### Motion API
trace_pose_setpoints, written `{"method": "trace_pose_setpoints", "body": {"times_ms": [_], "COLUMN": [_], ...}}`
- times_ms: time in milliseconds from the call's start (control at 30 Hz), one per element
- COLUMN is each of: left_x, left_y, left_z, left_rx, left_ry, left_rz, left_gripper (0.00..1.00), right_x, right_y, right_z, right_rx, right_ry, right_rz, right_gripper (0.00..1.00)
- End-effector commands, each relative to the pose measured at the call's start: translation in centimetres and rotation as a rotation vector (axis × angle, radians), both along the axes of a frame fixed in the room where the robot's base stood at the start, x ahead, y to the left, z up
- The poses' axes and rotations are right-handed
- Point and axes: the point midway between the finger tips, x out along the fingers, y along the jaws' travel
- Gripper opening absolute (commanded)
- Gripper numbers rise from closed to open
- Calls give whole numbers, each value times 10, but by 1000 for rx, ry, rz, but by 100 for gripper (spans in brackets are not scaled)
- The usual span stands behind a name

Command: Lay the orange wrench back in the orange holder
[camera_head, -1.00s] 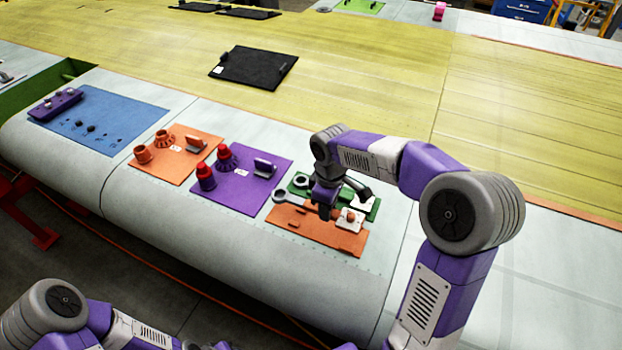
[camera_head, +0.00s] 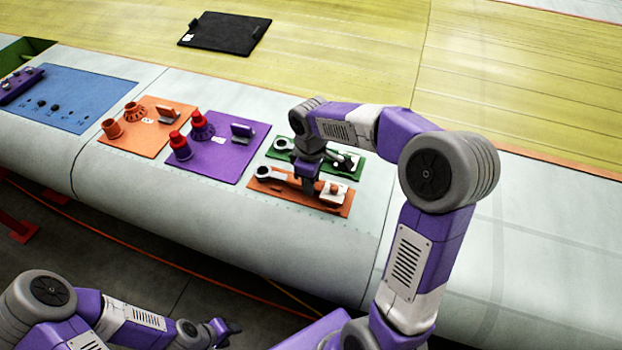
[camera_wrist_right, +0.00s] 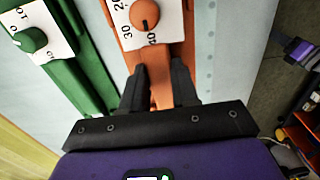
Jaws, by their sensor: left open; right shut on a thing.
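The orange wrench (camera_head: 281,177) has a pale ring end at the left and an orange handle. It lies along the orange holder (camera_head: 290,199), low over it or on it; I cannot tell whether it is fully down. My right gripper (camera_head: 308,189) is over the holder, shut on the wrench handle. In the right wrist view, the gripper (camera_wrist_right: 160,70) has its dark fingers on both sides of the orange handle (camera_wrist_right: 158,88), close to a white dial plate with an orange knob (camera_wrist_right: 144,14). My left gripper (camera_head: 230,327) is open and empty, low at the front, away from the wing.
A green holder (camera_head: 355,170) with another wrench lies just behind the orange one. To the left are a purple board (camera_head: 232,165) with red-capped parts and an orange board (camera_head: 150,147). A black tablet-like panel (camera_head: 228,33) lies farther back. The wing surface to the right is clear.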

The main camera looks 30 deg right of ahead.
Motion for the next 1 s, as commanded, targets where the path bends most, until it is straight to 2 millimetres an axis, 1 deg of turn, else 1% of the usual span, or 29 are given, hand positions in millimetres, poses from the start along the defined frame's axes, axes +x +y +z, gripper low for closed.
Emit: {"method": "trace_pose_setpoints", "body": {"times_ms": [533, 1000], "left_x": [0, 0], "left_y": [0, 0], "left_z": [2, -7], "left_rx": [0, 0], "left_ry": [0, 0], "left_rz": [0, 0], "left_gripper": [43, 43], "right_x": [-1, -2], "right_y": [-1, -1], "right_z": [1, -13], "right_rx": [0, 0], "right_ry": [-3, -1], "right_rz": [0, 0], "right_gripper": [0, 0]}}
